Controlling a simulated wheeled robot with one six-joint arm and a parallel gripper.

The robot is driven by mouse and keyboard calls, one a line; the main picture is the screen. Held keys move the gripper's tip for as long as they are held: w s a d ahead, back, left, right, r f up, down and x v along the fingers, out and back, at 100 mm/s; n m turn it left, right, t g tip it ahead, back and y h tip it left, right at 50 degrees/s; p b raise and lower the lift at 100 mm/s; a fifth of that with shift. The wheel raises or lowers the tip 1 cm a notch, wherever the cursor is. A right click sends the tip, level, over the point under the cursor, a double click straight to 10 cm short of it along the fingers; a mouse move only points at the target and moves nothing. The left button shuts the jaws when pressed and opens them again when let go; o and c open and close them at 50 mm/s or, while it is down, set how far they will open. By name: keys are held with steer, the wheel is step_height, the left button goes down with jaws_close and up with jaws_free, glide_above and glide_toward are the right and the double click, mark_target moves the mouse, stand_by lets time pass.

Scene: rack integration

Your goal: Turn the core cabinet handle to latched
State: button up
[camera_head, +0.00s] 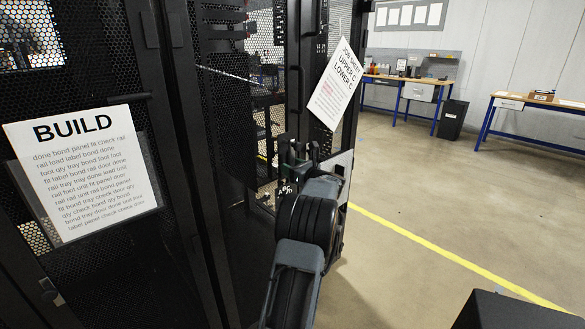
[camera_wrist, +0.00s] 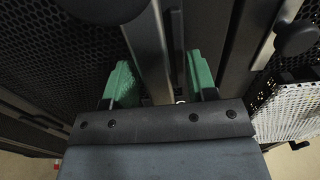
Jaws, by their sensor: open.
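The core cabinet (camera_head: 185,150) is a tall black rack with perforated mesh doors. My gripper (camera_head: 297,158) is in front of the cabinet, near its right part, left of the hanging job sheet. In the wrist view my gripper (camera_wrist: 160,85) is open, its two green fingers apart. A dark grey upright bar (camera_wrist: 148,45) runs between and beyond the fingers. I cannot tell whether this bar is the handle or part of the door frame, nor whether the fingers touch it. The handle's angle is not clear in either view.
A white BUILD sheet (camera_head: 82,172) hangs on the left door, a job sheet (camera_head: 338,84) on the right. Round black knobs (camera_wrist: 296,38) flank the bar in the wrist view. Workbenches (camera_head: 410,85) stand far back.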

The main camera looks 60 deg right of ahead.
steer(key=v, duration=1.3)
steer(key=shift+s, duration=0.4)
steer(key=shift+a, duration=0.15)
steer(key=a+f+n+g+y, duration=0.3)
steer(key=a+f+n, duration=0.15)
steer(key=f, duration=0.35)
steer(key=w+a+n+g+y+p, duration=0.25)
steer(key=w+a+n+g, duration=0.2)
steer(key=a+n, duration=0.4)
steer(key=w+a+n+g+y+p, duration=0.25)
steer(key=w+a+n, duration=0.35)
steer(key=a, duration=0.5)
steer(key=w+a+r+n+g+p, duration=0.1)
steer(key=a+r+n+p, duration=0.3)
steer(key=a+n, duration=0.6)
steer(key=w+a+r+n+g+h+p, duration=0.1)
steer(key=a+r+n+p, duration=0.3)
steer(key=a, duration=1.7)
step_height(320, 180, up, 5)
steer(key=n+g, duration=0.1)
steer(key=n, duration=0.6)
steer(key=shift+w+a, duration=0.2)
steer(key=shift+a, duration=0.15)
